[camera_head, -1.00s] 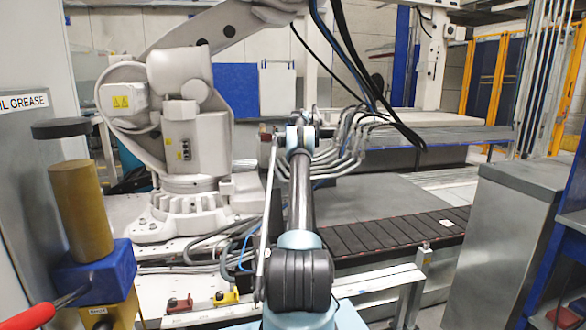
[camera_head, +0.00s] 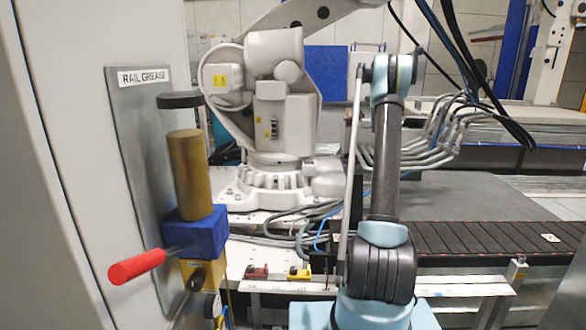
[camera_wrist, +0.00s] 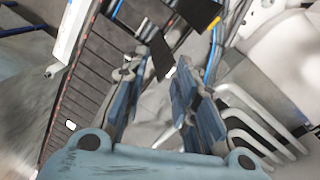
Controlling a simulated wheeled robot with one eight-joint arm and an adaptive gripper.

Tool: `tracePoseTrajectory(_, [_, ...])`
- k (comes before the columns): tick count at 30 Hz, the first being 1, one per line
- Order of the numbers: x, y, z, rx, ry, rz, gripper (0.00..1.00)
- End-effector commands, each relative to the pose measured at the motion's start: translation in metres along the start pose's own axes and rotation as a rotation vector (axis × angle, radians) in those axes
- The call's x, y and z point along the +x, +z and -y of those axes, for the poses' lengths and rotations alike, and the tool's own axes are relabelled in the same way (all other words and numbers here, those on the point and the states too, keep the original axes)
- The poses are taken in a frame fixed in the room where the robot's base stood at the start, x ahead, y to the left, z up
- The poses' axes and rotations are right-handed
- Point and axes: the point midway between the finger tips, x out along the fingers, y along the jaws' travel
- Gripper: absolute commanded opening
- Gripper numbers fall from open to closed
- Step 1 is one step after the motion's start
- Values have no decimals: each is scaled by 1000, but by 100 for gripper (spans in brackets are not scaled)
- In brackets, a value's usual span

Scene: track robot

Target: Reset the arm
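My arm (camera_head: 385,160) stands upright right of centre in the head view, its upper joint (camera_head: 391,75) in front of the white industrial robot's area. My gripper does not show clearly there. In the wrist view my gripper (camera_wrist: 154,72) has its two blue-grey fingers apart, with nothing held between them. Beyond the fingers are a dark slatted track and bent grey pipes.
A large white industrial robot (camera_head: 275,110) stands behind. A rail grease pump with a red handle (camera_head: 137,267) and blue block (camera_head: 195,232) is mounted at left on a grey cabinet. The dark slatted conveyor (camera_head: 480,238) runs to the right. Cables hang at upper right.

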Motion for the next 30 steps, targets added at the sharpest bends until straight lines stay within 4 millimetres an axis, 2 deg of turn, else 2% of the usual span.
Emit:
tracePoseTrajectory(1, [-7,12,-9,-26,-7,-4,27])
tracePoseTrajectory(6, [-23,47,-37,-114,-27,-17,27])
tracePoseTrajectory(15, [-38,108,-93,-269,-62,-44,27])
tracePoseTrajectory(23, [-35,161,-147,-403,-90,-70,27])
tracePoseTrajectory(30, [-21,208,-200,-527,-114,-95,27])
